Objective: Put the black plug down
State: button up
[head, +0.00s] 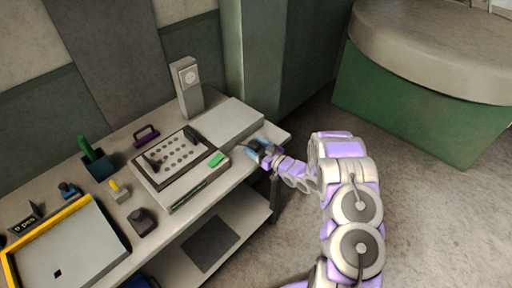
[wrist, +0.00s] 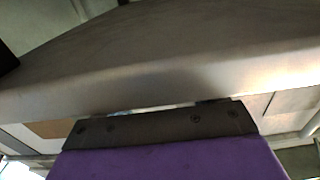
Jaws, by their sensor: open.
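My gripper (head: 260,151) is at the right end of the workbench, by its edge, with bluish fingertips. It is open, and I make out nothing held in it. A perforated plate (head: 171,154) in a dark frame lies on the bench to its left. A dark stubby piece (head: 190,134) stands at the plate's far right corner and another dark piece (head: 153,163) at its left. I cannot tell which dark piece is the black plug. In the wrist view a broad grey surface (wrist: 170,60) fills the upper part, and the fingertips are not clear.
The bench also carries a grey device with a dial (head: 188,85), a green-handled tool in a dark holder (head: 95,158), a purple-handled item (head: 146,136), a dark block (head: 142,221) and a yellow-edged tray (head: 75,245). A round-topped green counter (head: 400,100) stands at right.

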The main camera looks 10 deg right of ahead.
jog(key=shift+r, duration=0.3)
jog(key=p+v, duration=0.2)
jog(key=v, duration=0.9)
jog(key=w+d+r+m+g+h, duration=0.15)
jog(key=d+r+g+h, duration=0.25)
jog(key=d+r+h, duration=0.45)
jog(key=s+d+r+m+g+h, duration=0.35)
jog(key=s+r+h, duration=0.25)
jog(key=s+r, duration=0.3)
jog(key=s+a+r+g+y, duration=0.1)
jog(key=s+a+r+g, duration=0.2)
jog(key=s, duration=0.9)
jog(key=s+a+r+m+g+y, duration=0.1)
jog(key=s+a+r+g, duration=0.1)
jog(key=s+a, duration=0.7)
jog(key=s+a+r+m+g+y, duration=0.1)
jog(key=s+a, duration=0.5)
jog(key=s, duration=0.9)
notch_tip(320, 180, up, 3)
jog(key=g+y, duration=0.1)
jog(key=g, duration=0.2)
jog(key=shift+a+f, duration=0.2)
jog(key=shift+a, duration=0.15)
